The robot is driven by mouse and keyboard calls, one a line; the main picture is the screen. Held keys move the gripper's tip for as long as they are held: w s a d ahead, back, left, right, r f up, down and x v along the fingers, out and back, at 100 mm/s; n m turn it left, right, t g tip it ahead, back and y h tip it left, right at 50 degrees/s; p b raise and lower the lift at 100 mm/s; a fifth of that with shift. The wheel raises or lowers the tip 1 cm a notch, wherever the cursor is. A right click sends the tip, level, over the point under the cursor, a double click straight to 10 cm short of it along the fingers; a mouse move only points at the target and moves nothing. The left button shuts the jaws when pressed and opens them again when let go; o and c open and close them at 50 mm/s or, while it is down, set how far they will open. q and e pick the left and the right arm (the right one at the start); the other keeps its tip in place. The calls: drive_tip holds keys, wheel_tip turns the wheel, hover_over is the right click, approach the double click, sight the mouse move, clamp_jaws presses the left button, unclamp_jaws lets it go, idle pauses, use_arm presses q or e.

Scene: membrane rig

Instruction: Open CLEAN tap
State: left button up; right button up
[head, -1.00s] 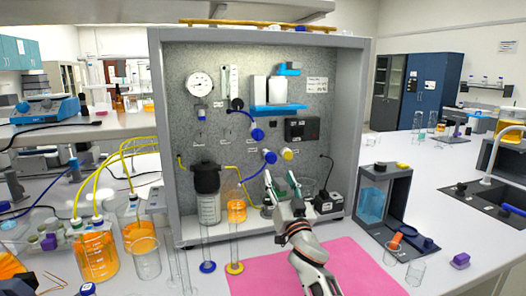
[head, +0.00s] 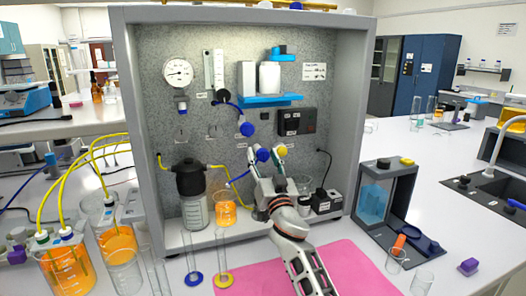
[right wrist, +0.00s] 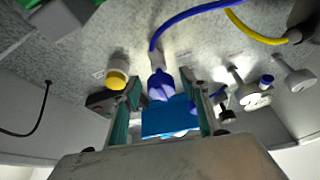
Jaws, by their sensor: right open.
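The rig panel carries a lower blue tap (head: 263,155), a yellow tap (head: 282,151) just right of it, and an upper blue tap (head: 247,129). Their small labels are too small to read, so I cannot tell which says CLEAN. My right gripper (head: 266,154) is open at the lower blue tap, its fingers pointing at the panel. In the right wrist view, a blue tap knob (right wrist: 160,85) with a blue tube lies between the fingertips (right wrist: 165,93), apparently without contact. The yellow tap (right wrist: 117,77) lies outside the left finger. My left gripper is not in view.
A blue shelf (head: 272,100) with white containers sits above the taps. A black-lidded jar (head: 192,207) and an orange-filled beaker (head: 225,212) stand on the rig floor. A grey frame (head: 386,205) stands at the right. A pink mat (head: 345,268) lies in front.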

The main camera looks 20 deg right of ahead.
drive_tip(key=shift+w+r, duration=0.15)
drive_tip(key=shift+w, duration=0.1)
drive_tip(key=c, duration=1.1)
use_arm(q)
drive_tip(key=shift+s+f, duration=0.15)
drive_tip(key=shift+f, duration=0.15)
